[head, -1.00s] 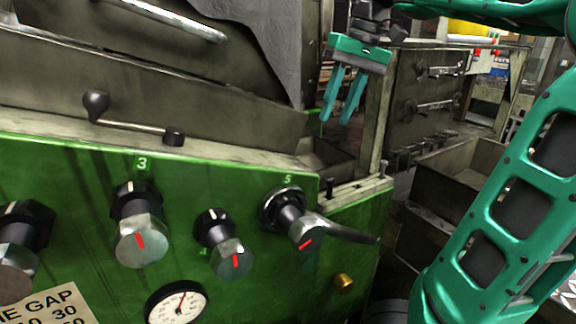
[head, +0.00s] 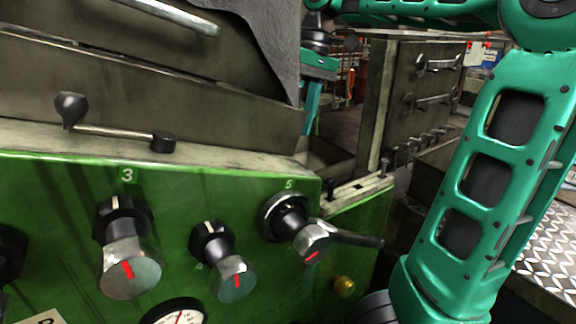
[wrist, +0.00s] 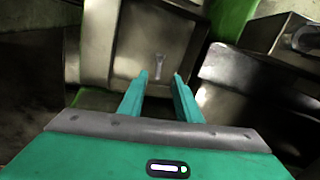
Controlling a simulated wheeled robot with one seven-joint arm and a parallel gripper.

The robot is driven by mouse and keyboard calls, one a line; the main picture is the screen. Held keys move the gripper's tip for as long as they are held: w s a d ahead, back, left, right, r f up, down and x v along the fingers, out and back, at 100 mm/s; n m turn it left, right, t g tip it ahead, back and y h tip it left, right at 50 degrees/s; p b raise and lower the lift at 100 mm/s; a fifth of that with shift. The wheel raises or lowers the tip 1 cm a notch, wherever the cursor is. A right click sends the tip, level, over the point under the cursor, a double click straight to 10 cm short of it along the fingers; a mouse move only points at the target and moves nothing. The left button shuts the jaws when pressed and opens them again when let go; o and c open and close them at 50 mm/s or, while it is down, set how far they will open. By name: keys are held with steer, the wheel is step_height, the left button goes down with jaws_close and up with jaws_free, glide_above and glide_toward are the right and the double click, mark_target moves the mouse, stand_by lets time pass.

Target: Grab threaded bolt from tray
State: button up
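In the wrist view a small metal bolt (wrist: 159,65) lies on the floor of a grey metal tray (wrist: 128,62). My gripper (wrist: 160,82) is open, with two teal fingers apart and nothing between them. The bolt shows just beyond the fingertips, roughly in line with the gap; I cannot tell the exact distance. In the head view my gripper's teal body and one finger (head: 312,108) show behind the machine's edge, above the tray area (head: 328,160). The rest of the gripper is hidden there, and the bolt is not visible in that view.
The green machine panel (head: 70,215) with knobs, a lever and a gauge fills the left and front. Two dark upright pins (head: 384,166) stand on the ledge at its right end. A grey cabinet with handles (head: 420,80) stands behind. Metal walls surround the tray closely.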

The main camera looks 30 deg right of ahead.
steer(key=shift+x, duration=1.15)
steer(key=x, duration=0.4)
steer(key=shift+w+d, duration=0.25)
steer(key=shift+w, duration=0.1)
steer(key=shift+a+f, duration=0.15)
steer(key=shift+f, duration=0.45)
jaws_close()
